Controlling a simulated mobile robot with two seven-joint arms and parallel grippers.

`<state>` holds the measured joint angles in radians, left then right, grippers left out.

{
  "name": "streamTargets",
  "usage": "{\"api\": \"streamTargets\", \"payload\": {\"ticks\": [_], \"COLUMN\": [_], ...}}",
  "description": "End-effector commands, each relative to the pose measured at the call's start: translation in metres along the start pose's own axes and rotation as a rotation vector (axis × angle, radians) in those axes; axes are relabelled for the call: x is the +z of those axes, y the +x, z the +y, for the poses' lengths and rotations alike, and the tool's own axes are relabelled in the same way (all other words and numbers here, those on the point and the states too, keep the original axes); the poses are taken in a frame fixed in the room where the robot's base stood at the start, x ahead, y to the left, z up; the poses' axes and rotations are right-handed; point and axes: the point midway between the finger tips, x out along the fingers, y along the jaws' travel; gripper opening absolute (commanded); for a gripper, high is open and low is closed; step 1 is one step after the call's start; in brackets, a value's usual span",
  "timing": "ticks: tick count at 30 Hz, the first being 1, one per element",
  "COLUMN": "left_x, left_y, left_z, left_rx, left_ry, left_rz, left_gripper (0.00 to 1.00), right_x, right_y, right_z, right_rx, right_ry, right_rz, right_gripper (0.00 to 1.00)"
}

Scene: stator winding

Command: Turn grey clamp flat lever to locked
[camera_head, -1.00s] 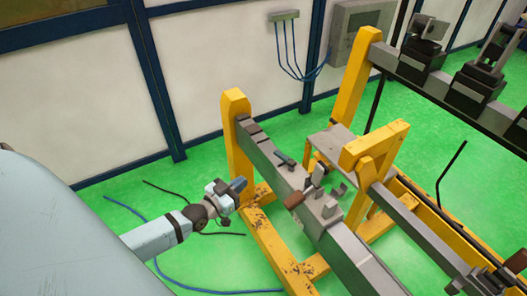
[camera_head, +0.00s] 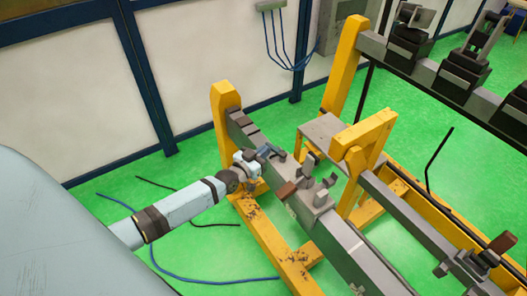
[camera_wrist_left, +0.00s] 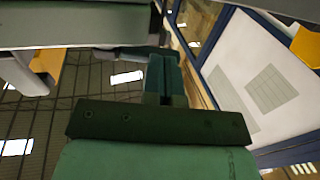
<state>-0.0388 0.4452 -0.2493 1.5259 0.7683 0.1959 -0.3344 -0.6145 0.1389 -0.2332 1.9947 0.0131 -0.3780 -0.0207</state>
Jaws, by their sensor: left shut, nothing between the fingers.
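The grey clamp (camera_head: 322,201) sits on the grey beam of the yellow stand, with upright grey plates and a brown handle (camera_head: 287,191). A small dark flat lever (camera_head: 278,153) lies further up the beam, partly hidden by my left gripper (camera_head: 268,151). My left gripper is shut with nothing between its fingers and is right beside this lever; I cannot tell whether they touch. The left wrist view shows the shut fingers (camera_wrist_left: 163,75) close to a greyish bar (camera_wrist_left: 75,25) at upper left. My right gripper is not in view.
The yellow stand (camera_head: 226,120) has a post just behind my left gripper. A yellow bracket (camera_head: 365,135) and second beam stand to the right. Dark clamps (camera_head: 468,75) line a rail at upper right.

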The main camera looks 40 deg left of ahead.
Motion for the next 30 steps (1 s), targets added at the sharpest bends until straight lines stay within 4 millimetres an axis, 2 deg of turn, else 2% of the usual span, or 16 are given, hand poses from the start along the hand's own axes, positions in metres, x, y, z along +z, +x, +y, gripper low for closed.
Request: {"api": "streamTargets", "payload": {"ticks": [7, 14, 30], "left_x": [0.000, 0.000, -0.001], "left_y": [0.001, 0.016, 0.014], "left_z": [-0.001, -0.007, -0.008], "left_rx": [0.000, 0.000, 0.002], "left_ry": [0.001, 0.001, 0.001], "left_rz": [0.001, 0.000, 0.000], "left_gripper": [0.00, 0.00, 0.00], "right_x": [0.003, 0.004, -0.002], "right_y": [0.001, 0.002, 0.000], "right_z": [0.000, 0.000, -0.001], "right_rx": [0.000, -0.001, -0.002], "right_ry": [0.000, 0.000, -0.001], "right_rz": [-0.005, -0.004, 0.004], "right_gripper": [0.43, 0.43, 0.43]}}
